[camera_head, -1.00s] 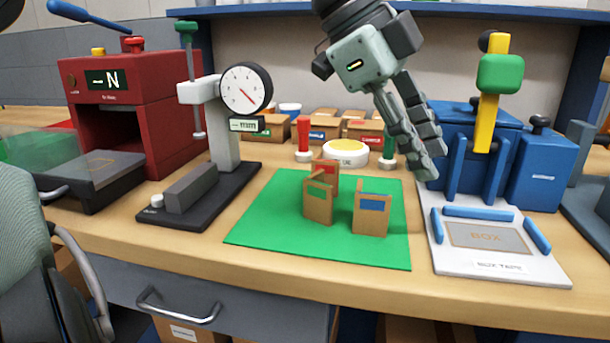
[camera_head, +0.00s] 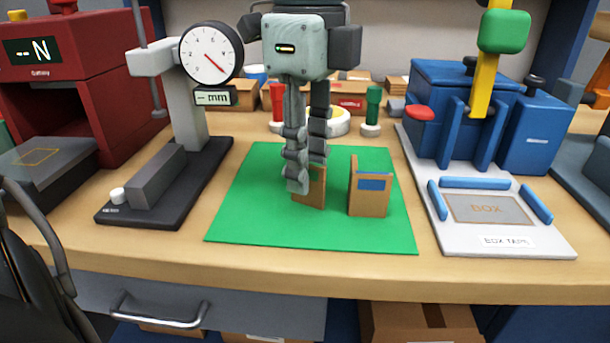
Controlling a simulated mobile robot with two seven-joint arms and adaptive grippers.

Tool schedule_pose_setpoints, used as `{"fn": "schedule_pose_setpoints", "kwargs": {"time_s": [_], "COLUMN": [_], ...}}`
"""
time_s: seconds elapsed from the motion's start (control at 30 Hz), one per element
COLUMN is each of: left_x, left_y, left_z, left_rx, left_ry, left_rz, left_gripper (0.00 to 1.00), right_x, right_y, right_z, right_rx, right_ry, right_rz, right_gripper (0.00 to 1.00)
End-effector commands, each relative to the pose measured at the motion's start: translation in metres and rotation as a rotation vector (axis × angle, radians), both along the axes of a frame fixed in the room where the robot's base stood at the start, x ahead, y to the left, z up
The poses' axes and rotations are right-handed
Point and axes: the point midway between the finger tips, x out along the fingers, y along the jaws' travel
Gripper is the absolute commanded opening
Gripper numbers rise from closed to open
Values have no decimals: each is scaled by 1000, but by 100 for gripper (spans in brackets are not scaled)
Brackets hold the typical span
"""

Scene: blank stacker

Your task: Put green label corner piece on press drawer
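A brown cardboard corner piece (camera_head: 314,188) stands on the green mat (camera_head: 250,215), largely hidden behind my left gripper. Its label is hidden now; the earlier view shows a green label on a piece there. My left gripper (camera_head: 308,178) points down with its fingers at this piece, one nearer and one farther. Whether they touch or grip it cannot be told. A blue-label corner piece (camera_head: 369,190) stands upright to the right. The red-label piece is not visible. The red press (camera_head: 85,60) at left has a grey drawer (camera_head: 70,160) extending in front. My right gripper is not in view.
A dial gauge (camera_head: 209,53) on a dark base (camera_head: 190,190) stands between press and mat. Right of the mat is a blue box-tape station (camera_head: 450,110) with a pale plate (camera_head: 460,235). Red and green posts and cardboard boxes stand behind. The mat's front is clear.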

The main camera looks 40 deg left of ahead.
Motion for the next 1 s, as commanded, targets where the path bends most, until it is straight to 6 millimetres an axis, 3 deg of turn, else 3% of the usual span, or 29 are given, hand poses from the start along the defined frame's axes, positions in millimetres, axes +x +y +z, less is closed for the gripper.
{"fn": "schedule_pose_setpoints", "kwargs": {"time_s": [0.2,0.43,0.7,1.0], "left_x": [0,0,0,0], "left_y": [0,0,0,0], "left_z": [-26,-28,-28,-28], "left_rx": [-2,-2,-2,-1], "left_ry": [1,-2,-2,-2], "left_rz": [-1,-1,0,0], "left_gripper": [30,30,0,0], "right_x": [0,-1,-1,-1], "right_y": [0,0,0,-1], "right_z": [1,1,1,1], "right_rx": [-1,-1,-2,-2], "right_ry": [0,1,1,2], "right_rz": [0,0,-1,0], "right_gripper": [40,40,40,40]}}
